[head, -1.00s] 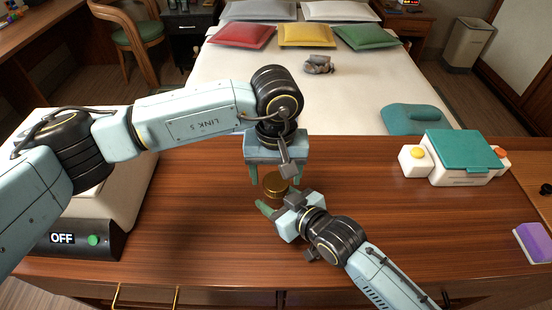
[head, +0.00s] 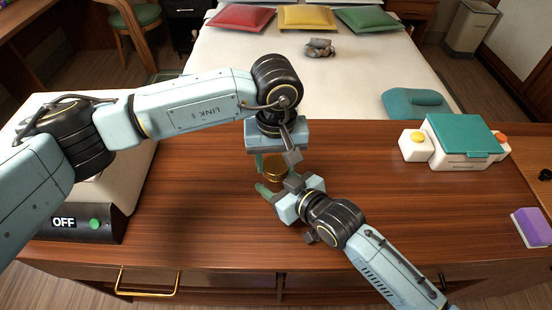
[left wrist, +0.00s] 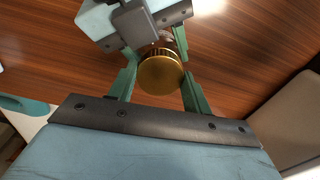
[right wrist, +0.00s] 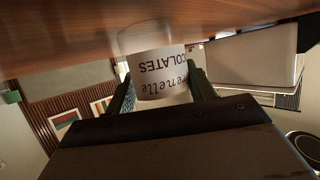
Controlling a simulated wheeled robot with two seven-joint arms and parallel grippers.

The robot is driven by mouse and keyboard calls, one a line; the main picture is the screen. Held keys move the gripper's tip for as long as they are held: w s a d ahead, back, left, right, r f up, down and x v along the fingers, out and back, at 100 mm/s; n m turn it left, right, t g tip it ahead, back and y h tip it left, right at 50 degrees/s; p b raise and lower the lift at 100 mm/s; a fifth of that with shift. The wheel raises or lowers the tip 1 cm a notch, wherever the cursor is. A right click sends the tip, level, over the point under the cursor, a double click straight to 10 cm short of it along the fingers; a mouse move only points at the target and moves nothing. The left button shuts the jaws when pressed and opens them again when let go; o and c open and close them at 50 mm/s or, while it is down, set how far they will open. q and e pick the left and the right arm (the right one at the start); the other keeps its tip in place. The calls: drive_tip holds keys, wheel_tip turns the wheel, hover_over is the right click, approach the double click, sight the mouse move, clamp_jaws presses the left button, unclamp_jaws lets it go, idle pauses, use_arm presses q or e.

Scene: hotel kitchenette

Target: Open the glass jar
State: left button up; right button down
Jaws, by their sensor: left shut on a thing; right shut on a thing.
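The glass jar stands on the wooden counter, its gold lid (head: 275,171) showing between my two grippers. My left gripper (head: 276,170) points down from above, shut on the lid; the round lid (left wrist: 160,74) sits between its green fingers (left wrist: 160,85) in the left wrist view. My right gripper (head: 266,191) reaches in from the front right, shut on the jar body. In the right wrist view its fingers (right wrist: 160,85) flank the white-labelled jar (right wrist: 160,72), whose lettering is upside down. Most of the jar body is hidden in the head view.
A white box with a teal lid (head: 464,134) and coloured buttons stands at the right. A purple and white block (head: 533,227) lies at the right edge. A white device with an OFF panel (head: 75,222) stands at the left.

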use_arm(q)
drive_tip(key=n, duration=1.5)
drive_tip(key=shift+n, duration=0.3)
drive_tip(key=o, duration=1.1)
drive_tip(key=shift+r, duration=0.1)
